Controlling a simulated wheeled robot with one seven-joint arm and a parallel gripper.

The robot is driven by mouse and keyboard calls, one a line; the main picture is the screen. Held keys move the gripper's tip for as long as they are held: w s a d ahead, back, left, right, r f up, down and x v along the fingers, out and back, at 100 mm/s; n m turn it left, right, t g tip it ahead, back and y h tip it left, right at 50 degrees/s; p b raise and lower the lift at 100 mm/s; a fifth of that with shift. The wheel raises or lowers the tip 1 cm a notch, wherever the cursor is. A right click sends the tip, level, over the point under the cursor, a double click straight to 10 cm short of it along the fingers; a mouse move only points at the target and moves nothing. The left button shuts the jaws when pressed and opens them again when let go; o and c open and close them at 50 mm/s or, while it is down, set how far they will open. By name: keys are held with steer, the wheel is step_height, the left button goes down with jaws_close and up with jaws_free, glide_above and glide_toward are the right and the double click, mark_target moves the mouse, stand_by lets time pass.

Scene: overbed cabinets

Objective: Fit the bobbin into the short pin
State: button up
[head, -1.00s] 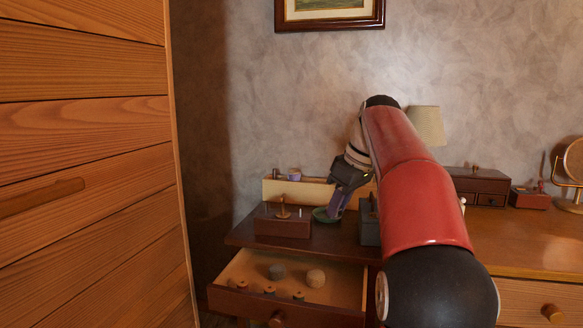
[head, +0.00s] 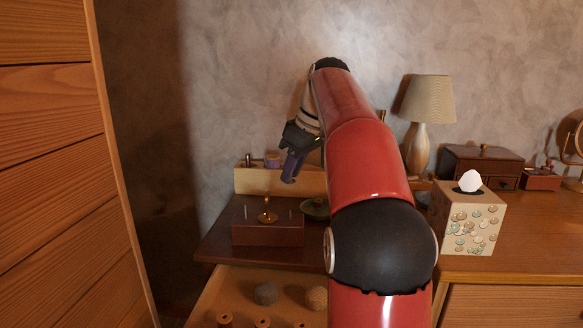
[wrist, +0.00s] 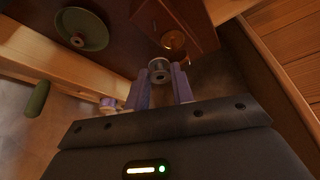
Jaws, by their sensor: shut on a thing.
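My gripper (head: 291,178) is raised above the desk, behind and above the brown wooden box. In the wrist view its two purple fingers (wrist: 160,84) are shut on a small grey metallic bobbin (wrist: 159,68). The bobbin is not clear in the head view. The box (head: 268,234) has a brass knob (head: 267,216) in the middle of its top, with a thin upright pin on each side, the left pin (head: 246,211) and the right pin (head: 290,214). I cannot tell which pin is shorter. The bobbin is above the box, apart from it.
A green dish (wrist: 96,34) lies right of the box in the head view. A pale wooden ledge (head: 250,182) behind carries a purple spool (head: 272,159). An open drawer with balls and spools is in front. A tissue box (head: 470,222) and lamp (head: 429,100) stand right.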

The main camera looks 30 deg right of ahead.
steer(key=shift+s, duration=0.1)
steer(key=shift+f, duration=0.2)
steer(key=b, duration=0.4)
glide_above(294, 220)
steer(key=shift+s+a+f, duration=0.1)
steer(key=shift+f, duration=2.5)
steer(key=shift+f+b, duration=1.55)
steer(key=shift+f, duration=0.35)
steer(key=o, duration=1)
steer(key=shift+p+v, duration=1.2)
steer(key=shift+v, duration=2.7)
